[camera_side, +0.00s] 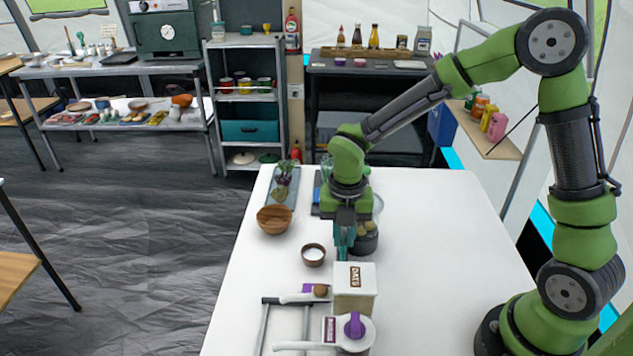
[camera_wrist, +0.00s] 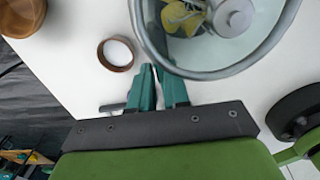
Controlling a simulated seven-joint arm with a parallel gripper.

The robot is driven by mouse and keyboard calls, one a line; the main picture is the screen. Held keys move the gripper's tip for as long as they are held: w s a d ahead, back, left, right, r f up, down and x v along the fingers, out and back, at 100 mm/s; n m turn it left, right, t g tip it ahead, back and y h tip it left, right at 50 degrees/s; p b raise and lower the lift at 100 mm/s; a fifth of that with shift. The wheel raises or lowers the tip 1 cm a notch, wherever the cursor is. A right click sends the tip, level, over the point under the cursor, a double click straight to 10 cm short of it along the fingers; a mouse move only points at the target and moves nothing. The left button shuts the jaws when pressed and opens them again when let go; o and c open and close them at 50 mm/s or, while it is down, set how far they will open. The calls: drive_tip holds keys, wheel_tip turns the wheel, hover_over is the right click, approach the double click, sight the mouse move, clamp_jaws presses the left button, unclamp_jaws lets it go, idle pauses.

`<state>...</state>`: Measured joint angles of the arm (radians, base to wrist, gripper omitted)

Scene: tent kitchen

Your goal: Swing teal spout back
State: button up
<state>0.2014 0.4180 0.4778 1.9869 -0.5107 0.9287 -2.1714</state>
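I cannot make out a teal spout apart from my gripper's own teal fingers. My gripper (camera_side: 345,252) points down over the white table, just behind a white box with a dark label (camera_side: 354,301). In the wrist view its two teal fingers (camera_wrist: 156,68) are close together, with a thin gap and nothing seen between them. A short grey bar (camera_wrist: 112,107) shows left of the fingers; what it belongs to is hidden. In front of the box is a white dispenser with a purple knob (camera_side: 355,327) and a white arm pointing left.
A small brown bowl of white stuff (camera_side: 313,255) is left of my gripper; it also shows in the wrist view (camera_wrist: 103,56). A clear round vessel (camera_wrist: 225,70) holds yellow pieces. A wooden bowl (camera_side: 273,219) is farther left. The table's right side is clear.

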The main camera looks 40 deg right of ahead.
sight(343, 240)
idle(0.3)
wheel_tip(343, 240, up, 17)
drive_tip(key=shift+f, duration=0.1)
idle(0.4)
